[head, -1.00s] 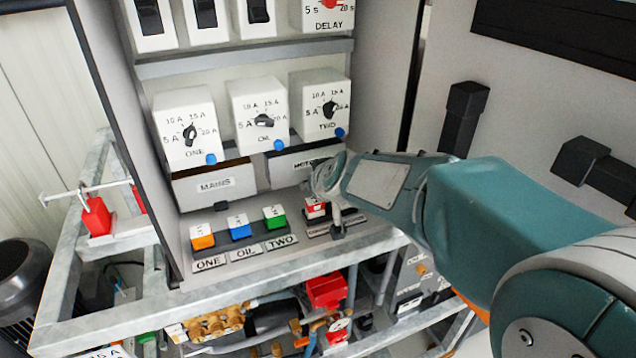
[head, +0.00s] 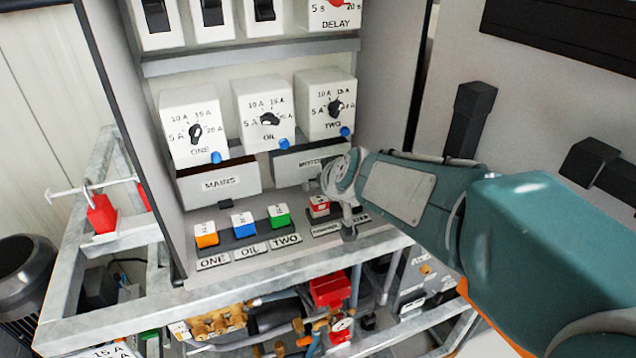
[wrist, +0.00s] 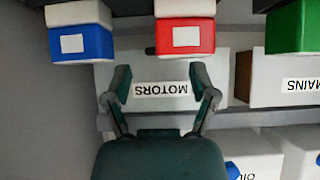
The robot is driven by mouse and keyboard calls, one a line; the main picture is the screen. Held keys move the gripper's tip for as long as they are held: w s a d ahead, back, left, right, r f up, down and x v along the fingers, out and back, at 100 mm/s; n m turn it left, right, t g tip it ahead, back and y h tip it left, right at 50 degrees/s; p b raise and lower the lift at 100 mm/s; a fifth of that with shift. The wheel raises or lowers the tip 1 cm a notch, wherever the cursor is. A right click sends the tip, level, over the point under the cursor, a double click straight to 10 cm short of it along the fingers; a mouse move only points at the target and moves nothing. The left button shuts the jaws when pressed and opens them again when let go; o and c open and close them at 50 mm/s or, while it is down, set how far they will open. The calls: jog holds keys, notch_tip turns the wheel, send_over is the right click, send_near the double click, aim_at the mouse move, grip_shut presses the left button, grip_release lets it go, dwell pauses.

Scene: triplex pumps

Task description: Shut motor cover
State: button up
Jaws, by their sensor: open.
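The motor cover (head: 292,166), a pale panel lettered MOTORS, is below the OIL and TWO dial boxes in the head view. My gripper (head: 338,186) is at its right end and hides part of it. In the upside-down wrist view the motor cover (wrist: 150,102) lies in front of my gripper (wrist: 162,82), whose two fingers stand apart on either side of the label with nothing between them. I cannot tell whether the fingers touch the cover, or how far open it is.
The MAINS cover (head: 218,184) is left of the motor cover. Orange, blue (head: 243,226) and green buttons sit on the ledge below, and a red button (head: 319,205) is close to my gripper. Dial boxes (head: 264,110) stick out above. A metal frame rail (head: 240,272) runs below.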

jog(key=v, duration=0.8)
jog(key=shift+s, duration=0.25)
jog(key=shift+d+r, duration=0.1)
jog(key=shift+d, duration=0.05)
jog(key=s+d+f+m+g+h, duration=0.2)
jog(key=s+d, duration=0.4)
jog(key=s, duration=0.4)
jog(key=s+d+f+m+g+h, duration=0.2)
jog(key=s+d+f, duration=0.3)
jog(key=s, duration=0.4)
jog(key=shift+s+d+m, duration=0.3)
jog(key=shift+s+d, duration=0.1)
jog(key=shift+d, duration=0.45)
